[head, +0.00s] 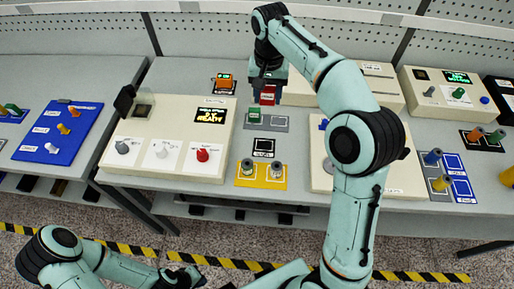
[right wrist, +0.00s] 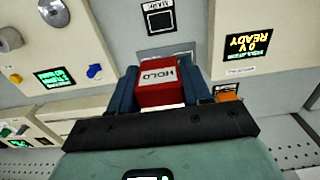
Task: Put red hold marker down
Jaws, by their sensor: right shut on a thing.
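The red hold marker (head: 268,96) is a small red block, and in the right wrist view its pale label reads HOLD (right wrist: 160,78). My right gripper (head: 267,90) is shut on it, with one dark finger on each side; the gripper also shows in the right wrist view (right wrist: 162,95). The marker is at the back edge of a grey mat (head: 278,122), beside a green block (head: 254,112). I cannot tell whether the marker touches the surface below. My left gripper (head: 186,278) is low at the bottom left, away from the bench, its jaws unclear.
A white console (head: 130,150) with a READY display and knobs stands left of the mat. A yellow mat (head: 248,180) with spindles lies in front. An orange block (head: 225,81) sits behind, on a black mat. Another panel (head: 320,178) is partly hidden behind my right arm.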

